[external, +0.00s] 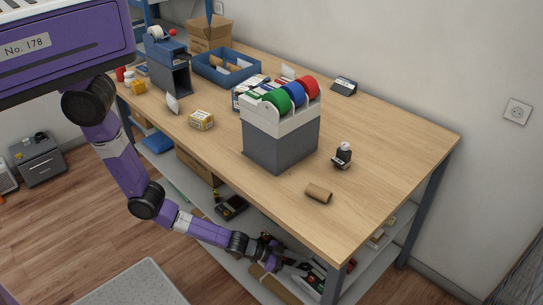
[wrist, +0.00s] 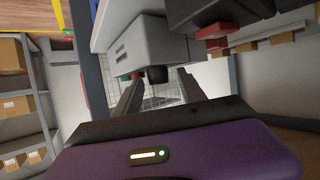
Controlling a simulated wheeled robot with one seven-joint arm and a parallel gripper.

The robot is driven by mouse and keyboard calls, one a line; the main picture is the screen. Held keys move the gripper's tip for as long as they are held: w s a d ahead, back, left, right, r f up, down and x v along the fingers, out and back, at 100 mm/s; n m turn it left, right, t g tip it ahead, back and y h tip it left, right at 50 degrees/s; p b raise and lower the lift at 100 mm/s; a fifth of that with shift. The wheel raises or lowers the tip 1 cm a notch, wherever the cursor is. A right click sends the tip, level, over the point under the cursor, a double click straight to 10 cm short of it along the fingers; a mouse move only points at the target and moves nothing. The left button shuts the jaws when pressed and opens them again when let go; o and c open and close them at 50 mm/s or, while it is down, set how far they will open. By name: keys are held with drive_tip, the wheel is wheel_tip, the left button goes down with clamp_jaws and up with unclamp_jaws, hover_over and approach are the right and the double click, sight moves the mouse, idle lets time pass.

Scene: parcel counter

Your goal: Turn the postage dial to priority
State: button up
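The postage dial is not clearly identifiable. In the wrist view, a short dark knob-like part (wrist: 158,75) sticks out below a pale grey box-shaped unit (wrist: 145,42). It may be the dial, but I cannot read any markings. My gripper (wrist: 159,82) has its two fingers spread, with the dark part showing between their tips; I cannot tell whether they touch it. In the external view my gripper (external: 290,264) is low at the front of the bench, by the lower shelf and below the tabletop. Its fingers are small there.
Several items crowd the lower shelf around my gripper. The tabletop edge is above my forearm.

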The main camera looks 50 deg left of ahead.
drive_tip(key=p+v, duration=0.6)
drive_tip(key=v, duration=0.1)
drive_tip(key=shift+s+a+r, duration=0.15)
drive_tip(key=shift+s+a, duration=0.05)
drive_tip(key=shift+a, duration=0.15)
idle(0.4)
drive_tip(key=s+a+r+n+t+y, duration=0.2)
drive_tip(key=s+a+r+n, duration=0.15)
drive_tip(key=a+r, duration=0.45)
drive_tip(key=s+a+r+n+t+y, duration=0.25)
drive_tip(key=s+a+r, duration=0.25)
drive_tip(key=a, duration=0.7)
drive_tip(key=s+a+r+n+t+y, duration=0.1)
drive_tip(key=s+a+r+n+y, duration=0.15)
drive_tip(key=s+a+r, duration=0.6)
drive_tip(key=a+r+n+y, duration=0.1)
drive_tip(key=a+r+y, duration=0.3)
drive_tip(key=a+r, duration=0.75)
wheel_tip(320, 180, down, 28)
drive_tip(key=d+b, duration=0.1)
drive_tip(key=b, duration=2.8)
drive_tip(key=shift+s+d+r+t, duration=0.15)
drive_tip(key=shift+s+d+t, duration=0.2)
drive_tip(key=shift+s, duration=0.05)
